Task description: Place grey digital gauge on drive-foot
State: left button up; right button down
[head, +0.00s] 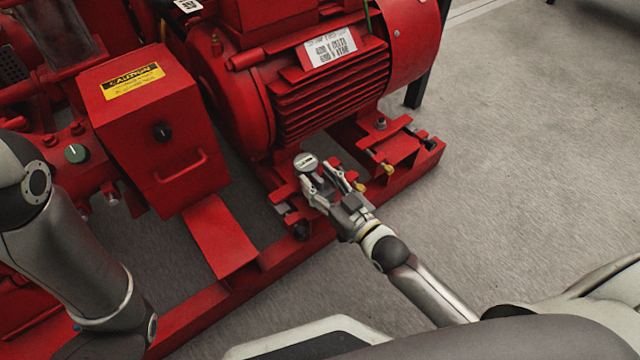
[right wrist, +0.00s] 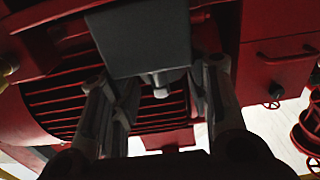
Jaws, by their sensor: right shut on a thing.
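The grey gauge (head: 305,162), with a round pale face, is at the fingertips of my right gripper (head: 322,182) in the head view. That gripper is shut on it, beside the lower side of the red motor. In the right wrist view, a dark grey block (right wrist: 140,40) with a short metal stub shows between the fingers of my right gripper (right wrist: 158,85). The red motor foot (head: 283,192) on the base frame is just left of and below the gauge. I cannot tell whether the gauge touches it. My left gripper is out of view.
The finned red motor (head: 325,95) stands behind the gripper. A red box with a caution label (head: 132,82) and a knob stands to the left. Yellow-tipped fittings (head: 388,169) sit on the frame to the right. Grey floor (head: 530,170) is clear at right.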

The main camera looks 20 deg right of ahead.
jog(key=shift+r, duration=0.15)
jog(key=c, duration=0.8)
grip_release()
